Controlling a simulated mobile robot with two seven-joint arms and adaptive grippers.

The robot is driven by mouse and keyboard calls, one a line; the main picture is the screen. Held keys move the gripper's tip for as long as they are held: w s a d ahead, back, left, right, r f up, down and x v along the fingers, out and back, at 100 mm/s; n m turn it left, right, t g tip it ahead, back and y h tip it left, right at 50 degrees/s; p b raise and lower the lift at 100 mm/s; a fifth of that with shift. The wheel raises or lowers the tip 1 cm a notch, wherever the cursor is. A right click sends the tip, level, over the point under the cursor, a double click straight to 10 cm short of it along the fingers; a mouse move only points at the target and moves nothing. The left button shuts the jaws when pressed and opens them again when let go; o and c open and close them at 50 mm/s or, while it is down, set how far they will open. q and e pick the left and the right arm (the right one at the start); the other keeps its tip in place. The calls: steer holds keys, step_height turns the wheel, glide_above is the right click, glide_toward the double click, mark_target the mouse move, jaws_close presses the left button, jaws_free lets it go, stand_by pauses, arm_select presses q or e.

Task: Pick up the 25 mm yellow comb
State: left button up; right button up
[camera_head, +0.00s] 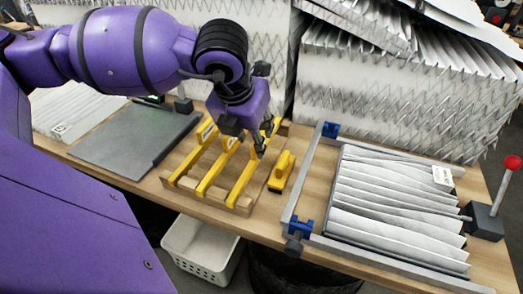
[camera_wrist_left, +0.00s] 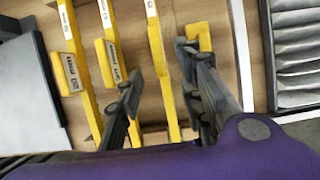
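Several yellow combs lie side by side on a wooden rack: a left comb (camera_head: 187,160), a middle comb (camera_head: 214,172) and a right comb (camera_head: 243,181). I cannot read their size labels surely, so I cannot tell which is the 25 mm one. My left gripper (camera_head: 254,140) is above the far part of the right comb. In the left wrist view the gripper (camera_wrist_left: 158,66) is open, with the right comb (camera_wrist_left: 158,45) showing between its fingers. The fingers look apart from it. My right gripper is out of view.
A short yellow tool (camera_head: 282,171) stands just right of the rack, close to the right finger. A grey plate (camera_head: 135,142) lies left. A metal frame (camera_head: 303,178) around a pleated filter (camera_head: 395,205) is right. A white bin (camera_head: 200,252) is below the bench.

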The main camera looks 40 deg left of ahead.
arm_select(q)
steer(key=w+f, duration=0.1)
steer(key=f, duration=0.1)
steer(key=w+f, duration=0.2)
steer(key=shift+w+a+f+p, duration=0.1)
steer(key=shift+w+a+p, duration=0.05)
steer(key=shift+a+p, duration=0.2)
steer(key=shift+w+a+f, duration=0.1)
steer(key=shift+f, duration=0.3)
steer(key=shift+w+f, duration=0.1)
steer(key=shift+f, duration=0.1)
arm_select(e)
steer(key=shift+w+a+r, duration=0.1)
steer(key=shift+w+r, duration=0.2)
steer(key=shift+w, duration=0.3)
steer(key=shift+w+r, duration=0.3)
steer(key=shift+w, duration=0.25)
arm_select(q)
jaws_close()
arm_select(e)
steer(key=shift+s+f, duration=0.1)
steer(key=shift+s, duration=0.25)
